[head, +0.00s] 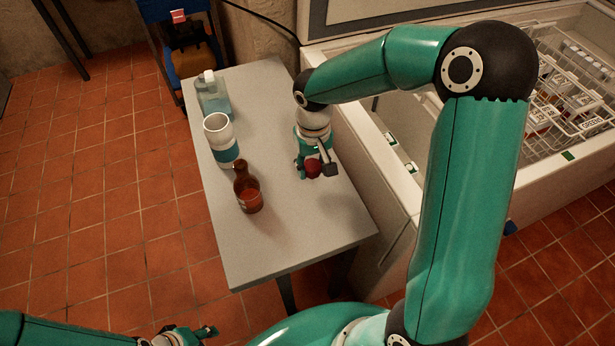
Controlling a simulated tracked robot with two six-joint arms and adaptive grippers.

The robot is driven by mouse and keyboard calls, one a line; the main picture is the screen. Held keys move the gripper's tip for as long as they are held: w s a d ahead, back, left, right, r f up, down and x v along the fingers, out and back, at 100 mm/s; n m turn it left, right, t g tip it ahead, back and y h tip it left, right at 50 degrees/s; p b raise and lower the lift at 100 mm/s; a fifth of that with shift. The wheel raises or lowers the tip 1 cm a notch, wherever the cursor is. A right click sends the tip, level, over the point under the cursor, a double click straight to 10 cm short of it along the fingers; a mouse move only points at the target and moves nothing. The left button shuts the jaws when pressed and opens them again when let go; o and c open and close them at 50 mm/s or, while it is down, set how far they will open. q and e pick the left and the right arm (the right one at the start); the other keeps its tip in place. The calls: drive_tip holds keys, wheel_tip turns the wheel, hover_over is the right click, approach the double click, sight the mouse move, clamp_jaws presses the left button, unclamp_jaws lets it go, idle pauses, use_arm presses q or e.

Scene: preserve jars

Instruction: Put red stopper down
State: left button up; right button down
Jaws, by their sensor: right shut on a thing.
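The red stopper (313,168) is a small dark red thing at the right side of the grey table (290,235). My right gripper (314,171) is shut on it, pointing down from the end of my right arm. The fingers partly hide the stopper. I cannot tell whether the stopper touches the tabletop. My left gripper (207,331) is low at the bottom left, away from the table, and only partly visible; its jaws are too small to judge.
On the table's left side stand a brown bottle (248,188), a white and teal cup (220,139) and a clear bottle with a white cap (212,93). An open chest freezer (400,195) with wire baskets stands right of the table. The table's front part is clear.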

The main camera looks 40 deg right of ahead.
sight(312, 175)
drive_tip(key=shift+f, duration=2)
drive_tip(key=shift+f, duration=0.15)
drive_tip(key=c, duration=0.6)
unclamp_jaws()
drive_tip(key=shift+c, duration=0.2)
drive_tip(key=shift+r, duration=0.3)
wheel_tip(312, 175, up, 12)
drive_tip(key=shift+f, duration=0.1)
